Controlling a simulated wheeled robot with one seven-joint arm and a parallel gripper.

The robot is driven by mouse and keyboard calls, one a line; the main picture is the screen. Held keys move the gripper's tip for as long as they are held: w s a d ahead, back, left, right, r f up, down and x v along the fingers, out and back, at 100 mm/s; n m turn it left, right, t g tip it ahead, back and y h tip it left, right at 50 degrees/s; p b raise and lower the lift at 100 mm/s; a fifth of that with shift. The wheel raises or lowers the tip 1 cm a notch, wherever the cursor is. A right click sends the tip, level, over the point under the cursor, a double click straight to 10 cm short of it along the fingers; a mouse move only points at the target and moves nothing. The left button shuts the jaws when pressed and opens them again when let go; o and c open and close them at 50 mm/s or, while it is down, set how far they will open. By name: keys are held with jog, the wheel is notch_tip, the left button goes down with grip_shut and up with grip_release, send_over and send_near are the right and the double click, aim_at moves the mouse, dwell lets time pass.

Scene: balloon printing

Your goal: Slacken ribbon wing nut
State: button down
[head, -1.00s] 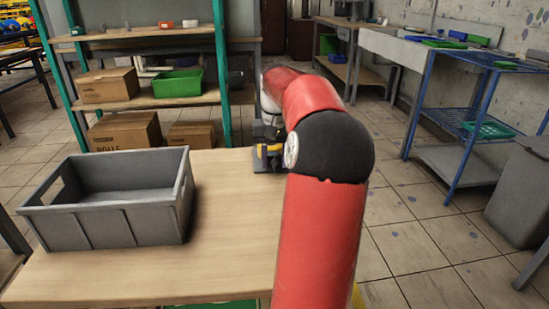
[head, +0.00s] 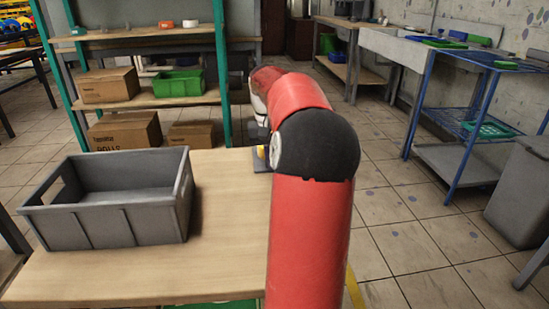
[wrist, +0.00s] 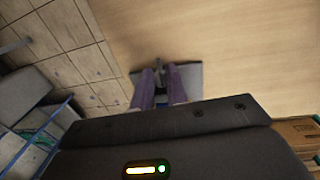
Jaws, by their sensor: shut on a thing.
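A small dark fixture on a grey base plate (head: 261,165) sits at the table's far right edge in the head view, mostly hidden by my arm. A yellow part (head: 262,152) shows above it. In the wrist view the grey plate (wrist: 192,78) lies beyond my gripper (wrist: 160,86). Its two purple-grey fingers are closed around a small dark piece between them, which seems to be the ribbon wing nut. The piece is mostly hidden, so its wings and turn cannot be made out. In the head view my gripper is hidden behind my arm.
An empty grey crate (head: 112,218) stands on the left of the wooden table (head: 225,225). The table's middle is clear. A shelf with a green bin (head: 178,83) and cardboard boxes (head: 109,86) stands behind. A blue rack (head: 480,110) is at the right.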

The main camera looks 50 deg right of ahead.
jog(key=g+h, duration=0.2)
jog(key=a+g+h, duration=0.1)
jog(key=h, duration=0.1)
jog(key=shift+w+f+g, duration=0.1)
jog(key=shift+w+g, duration=0.2)
jog(key=shift+w, duration=0.1)
jog(key=g+h, duration=0.2)
jog(key=h+b, duration=0.1)
jog(key=shift+w+f+g+h, duration=0.15)
jog(key=shift+f+g+h, duration=0.15)
jog(key=shift+g, duration=0.1)
jog(key=c, duration=1.5)
grip_release()
jog(key=shift+o, duration=0.6)
jog(key=shift+a+f, duration=0.1)
jog(key=shift+f, duration=0.1)
jog(key=shift+r, duration=0.1)
